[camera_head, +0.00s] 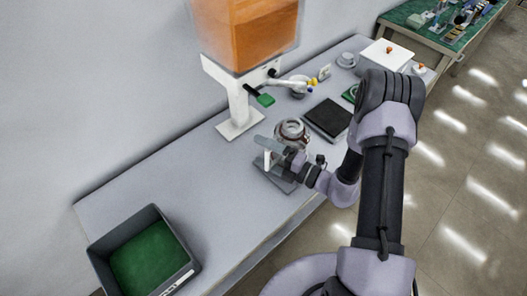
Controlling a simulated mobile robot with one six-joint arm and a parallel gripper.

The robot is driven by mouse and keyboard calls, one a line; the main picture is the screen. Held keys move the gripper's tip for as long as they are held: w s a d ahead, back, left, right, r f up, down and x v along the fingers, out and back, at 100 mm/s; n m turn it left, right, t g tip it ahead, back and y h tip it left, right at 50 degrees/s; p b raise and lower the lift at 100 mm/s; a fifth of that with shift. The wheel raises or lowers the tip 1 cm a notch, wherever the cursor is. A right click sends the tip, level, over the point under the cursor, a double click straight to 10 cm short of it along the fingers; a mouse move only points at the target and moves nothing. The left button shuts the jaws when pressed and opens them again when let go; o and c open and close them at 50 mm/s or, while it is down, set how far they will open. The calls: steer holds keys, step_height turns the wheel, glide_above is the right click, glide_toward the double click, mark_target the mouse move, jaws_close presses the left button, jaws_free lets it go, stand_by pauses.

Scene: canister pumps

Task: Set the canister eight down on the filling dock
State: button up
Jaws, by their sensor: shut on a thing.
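A round, clear-looking canister (292,130) with a reddish-brown band stands out just behind my gripper (275,154), above the middle of the table. My gripper is shut on it, though the jaws hide its lower part. I cannot read a number on it or tell whether its base touches anything. A flat grey plate (268,178) shows below the gripper. A dark square pad (328,119) with a pale rim lies right of the canister. No label shows which of these is the filling dock.
A white stand (240,110) with an orange tank (246,32) rises behind the canister, with a spout arm (290,84) reaching right. A dark bin with a green floor (148,258) stands front left. A white box (385,56) stands back right. The table's left-middle (170,180) is clear.

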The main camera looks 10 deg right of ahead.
steer(key=shift+f+b, duration=0.65)
steer(key=shift+f, duration=0.3)
steer(key=o, duration=1.4)
steer(key=shift+o, duration=0.2)
steer(key=p+v, duration=0.4)
steer(key=v, duration=1.3)
steer(key=s+a+r+m+g+h, duration=0.1)
steer(key=s+a+r+m+h, duration=0.2)
steer(key=r+m, duration=0.6)
steer(key=s+a+r+m+g+h+b, duration=0.1)
steer(key=s+r+m+h, duration=0.4)
steer(key=m, duration=0.8)
steer(key=s+a+r+m+g+h+b, duration=0.1)
steer(key=s+a+r+m+g+h, duration=0.2)
steer(key=r+m, duration=0.7)
step_height(320, 180, up, 3)
steer(key=shift+s+a+f+m+h, duration=0.15)
steer(key=shift+s+a+m+h, duration=0.3)
steer(key=shift+a+h, duration=0.4)
